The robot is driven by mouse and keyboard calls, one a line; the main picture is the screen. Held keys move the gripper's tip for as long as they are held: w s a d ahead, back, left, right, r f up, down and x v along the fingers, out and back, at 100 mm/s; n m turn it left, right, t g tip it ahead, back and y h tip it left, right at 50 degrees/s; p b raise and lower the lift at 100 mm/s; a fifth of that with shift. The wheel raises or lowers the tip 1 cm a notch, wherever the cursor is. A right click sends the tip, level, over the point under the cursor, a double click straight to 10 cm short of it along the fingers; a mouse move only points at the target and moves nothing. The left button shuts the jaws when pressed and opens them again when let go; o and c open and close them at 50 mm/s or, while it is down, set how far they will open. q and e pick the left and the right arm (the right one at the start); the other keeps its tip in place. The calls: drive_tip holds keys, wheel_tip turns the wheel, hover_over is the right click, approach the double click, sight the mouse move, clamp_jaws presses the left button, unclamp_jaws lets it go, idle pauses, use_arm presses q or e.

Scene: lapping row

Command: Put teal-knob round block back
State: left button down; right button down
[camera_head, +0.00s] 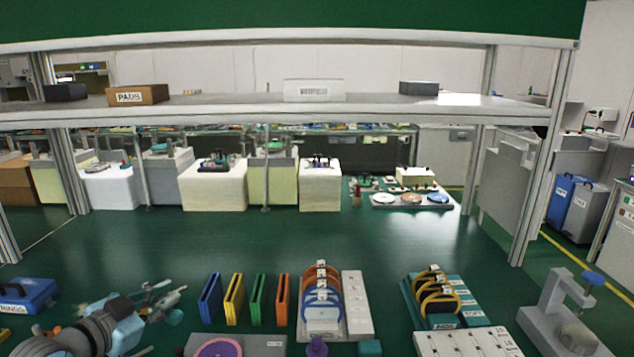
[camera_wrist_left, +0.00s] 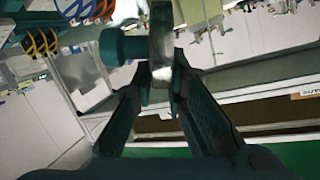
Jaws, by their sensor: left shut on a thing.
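My left gripper (camera_head: 166,299) is at the lower left of the head view, above the bench and left of the upright coloured plates. In the left wrist view its fingers (camera_wrist_left: 160,85) are shut on a grey metallic block (camera_wrist_left: 162,42) with a teal knob (camera_wrist_left: 118,46) sticking out to the left. The block's far end is cut off by the top of that view. In the head view the held block is small and partly hidden by the fingers; its teal knob (camera_head: 174,317) seems to show there. My right gripper is not in view.
Blue, yellow, green and orange plates (camera_head: 257,300) stand upright right of the gripper. Beyond them is a rack of rings (camera_head: 320,290). A grey block with a purple disc (camera_head: 218,348) lies in front. A blue RINGS box (camera_head: 28,294) is at far left. An overhead shelf (camera_head: 230,108) spans the back.

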use_arm(q)
drive_tip(key=s+d+r+m+g+h, duration=0.3)
drive_tip(key=s+d+m+h, duration=0.25)
drive_tip(key=s+d, duration=0.35)
drive_tip(key=s+d+f+m+g+h, duration=0.2)
drive_tip(key=s+f, duration=0.3)
drive_tip(key=s, duration=0.5)
drive_tip(key=shift+s+d+f+g, duration=0.25)
drive_tip(key=shift+d+f+g, duration=0.1)
drive_tip(key=shift+d, duration=0.2)
drive_tip(key=shift+h, duration=0.25)
